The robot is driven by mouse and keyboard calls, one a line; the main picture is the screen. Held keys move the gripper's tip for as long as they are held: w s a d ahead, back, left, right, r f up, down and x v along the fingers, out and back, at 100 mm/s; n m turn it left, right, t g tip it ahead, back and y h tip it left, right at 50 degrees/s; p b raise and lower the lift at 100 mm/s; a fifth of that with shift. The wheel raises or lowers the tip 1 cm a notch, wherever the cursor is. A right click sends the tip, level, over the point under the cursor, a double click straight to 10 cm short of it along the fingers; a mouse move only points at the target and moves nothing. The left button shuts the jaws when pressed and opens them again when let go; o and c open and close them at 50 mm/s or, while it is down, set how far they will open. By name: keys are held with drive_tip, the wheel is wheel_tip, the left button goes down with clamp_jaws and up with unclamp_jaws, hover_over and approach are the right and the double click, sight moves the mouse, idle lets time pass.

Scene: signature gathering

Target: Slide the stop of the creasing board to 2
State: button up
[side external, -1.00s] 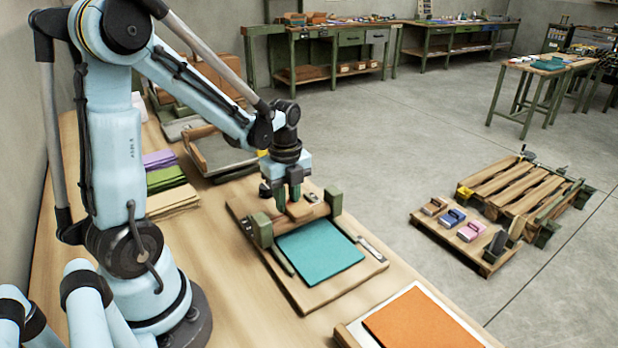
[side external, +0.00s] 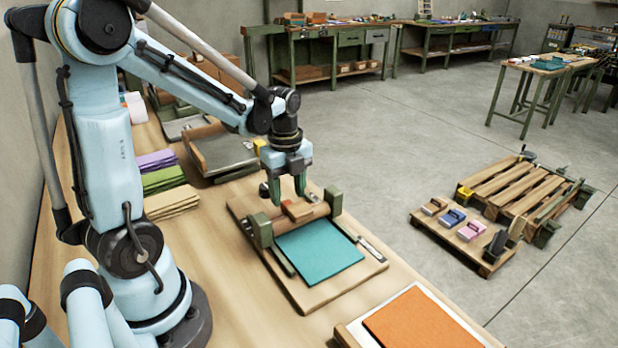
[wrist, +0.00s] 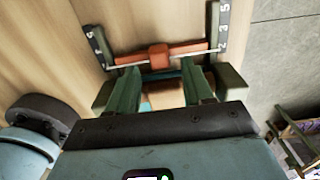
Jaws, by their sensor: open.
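The creasing board (side external: 310,293) lies on the workbench with a teal sheet (side external: 318,252) on it. Its stop is a red bar with an orange-red block (wrist: 159,57) at its middle; the block also shows in the side view (side external: 297,211). Dark scales with white digits flank the bar; the right scale (wrist: 222,28) reads 5, 3, 2. The bar's right end is near the 2, but I cannot tell whether it is exactly on it. My gripper (side external: 287,189) is over the board's far part, fingers apart and empty, just above the stop. Between the fingertips (wrist: 161,76) there is a gap.
Green posts (side external: 260,231) rise at the board's sides. A framed orange sheet (side external: 418,322) lies at the front right. Stacked coloured cloths (side external: 164,180) lie left of the board. A low pallet (side external: 520,190) stands on the floor beyond the bench.

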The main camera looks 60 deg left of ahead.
sight(288, 203)
wheel_tip(288, 203, up, 10)
drive_tip(key=shift+f, duration=0.2)
drive_tip(key=shift+d, duration=0.1)
idle(0.4)
drive_tip(key=s+d+f+n+t, duration=0.2)
drive_tip(key=d+n+t, duration=0.5)
drive_tip(key=d+n, duration=0.5)
drive_tip(key=shift+f+n, duration=0.2)
drive_tip(key=shift+n, duration=2.8)
drive_tip(key=shift+o, duration=0.5)
